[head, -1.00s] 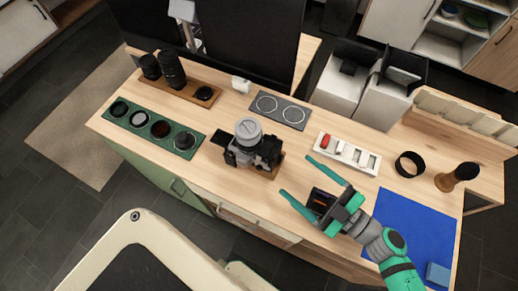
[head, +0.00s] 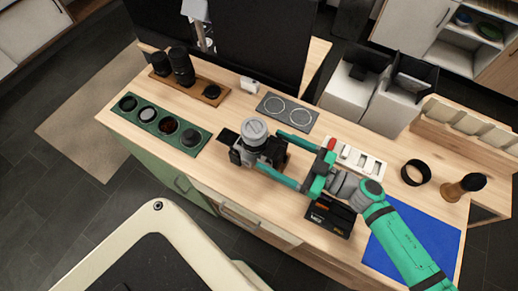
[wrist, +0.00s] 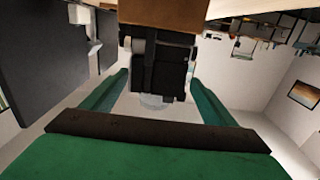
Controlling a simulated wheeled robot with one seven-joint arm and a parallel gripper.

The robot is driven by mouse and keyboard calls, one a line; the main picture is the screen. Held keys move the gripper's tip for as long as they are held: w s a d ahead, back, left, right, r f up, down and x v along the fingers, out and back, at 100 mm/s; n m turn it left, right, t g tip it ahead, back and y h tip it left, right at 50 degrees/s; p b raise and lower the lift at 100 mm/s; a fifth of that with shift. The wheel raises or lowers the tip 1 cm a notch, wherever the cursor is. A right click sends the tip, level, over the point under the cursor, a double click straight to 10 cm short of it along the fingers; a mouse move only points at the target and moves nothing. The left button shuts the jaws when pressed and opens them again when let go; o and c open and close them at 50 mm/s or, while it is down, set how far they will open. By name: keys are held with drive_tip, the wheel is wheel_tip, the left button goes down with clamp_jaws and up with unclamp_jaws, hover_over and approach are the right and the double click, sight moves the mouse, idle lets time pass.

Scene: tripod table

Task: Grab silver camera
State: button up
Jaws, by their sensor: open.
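The silver camera (head: 255,133) sits on a small wooden base near the middle of the worktop, its round grey top facing up. It has a dark body with silver parts. My gripper (head: 268,152) is open, reaching in from the right, with one green finger at the far side and one at the near side of the camera. In the wrist view the camera (wrist: 157,68) appears upside down between the two fingers, with gaps on both sides. The wooden base (wrist: 165,12) shows above it there. I cannot see any finger touching the camera.
A green tray (head: 178,146) with round filters lies to the left, and a wooden tray with black lenses (head: 181,66) behind it. A grey mat with two rings (head: 287,112) is behind the camera. A white battery tray (head: 356,160) and black box (head: 330,216) lie near my arm.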

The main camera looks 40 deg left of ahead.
drive_tip(key=shift+w+x, duration=0.15)
drive_tip(key=shift+x, duration=1.5)
drive_tip(key=shift+w+x, duration=0.1)
drive_tip(key=shift+x, duration=1.6)
drive_tip(key=shift+f, duration=0.1)
drive_tip(key=shift+c, duration=0.3)
drive_tip(key=shift+w, duration=0.1)
drive_tip(key=c, duration=1.4)
